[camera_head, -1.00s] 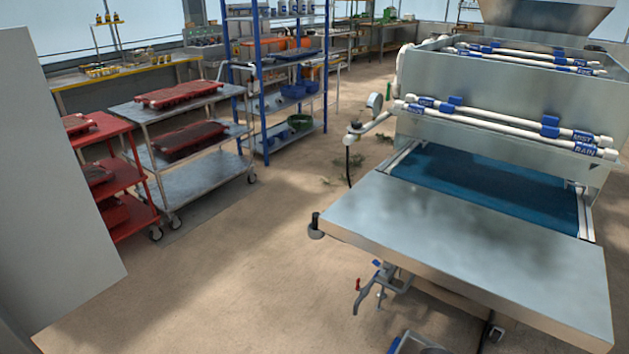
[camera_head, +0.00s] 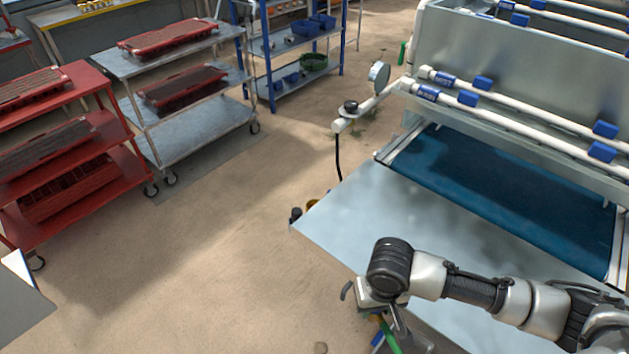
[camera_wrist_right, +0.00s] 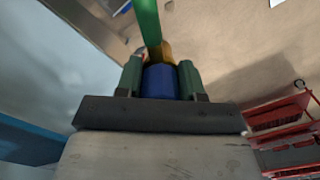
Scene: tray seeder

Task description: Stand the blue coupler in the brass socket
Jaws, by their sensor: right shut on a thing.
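The blue coupler (camera_wrist_right: 160,80) is between the two green-padded fingers of my right gripper (camera_wrist_right: 161,78) in the right wrist view. The gripper is shut on it. A brass-coloured piece (camera_wrist_right: 160,49) and a green strip (camera_wrist_right: 148,20) show just beyond the coupler; I cannot tell how they join it. In the head view my right gripper (camera_head: 382,322) is low, by the front edge of the metal table, with green showing below it. A small brass-coloured piece (camera_head: 312,203), perhaps the socket, sits at the table's left corner. My left gripper is in neither current view.
The metal table (camera_head: 350,220) adjoins a machine with a blue belt (camera_head: 500,190) and white pipes. A gauge on an arm (camera_head: 379,73) stands out at its left. A red cart (camera_head: 75,95) and a grey cart (camera_head: 205,125) stand left. The floor between is clear.

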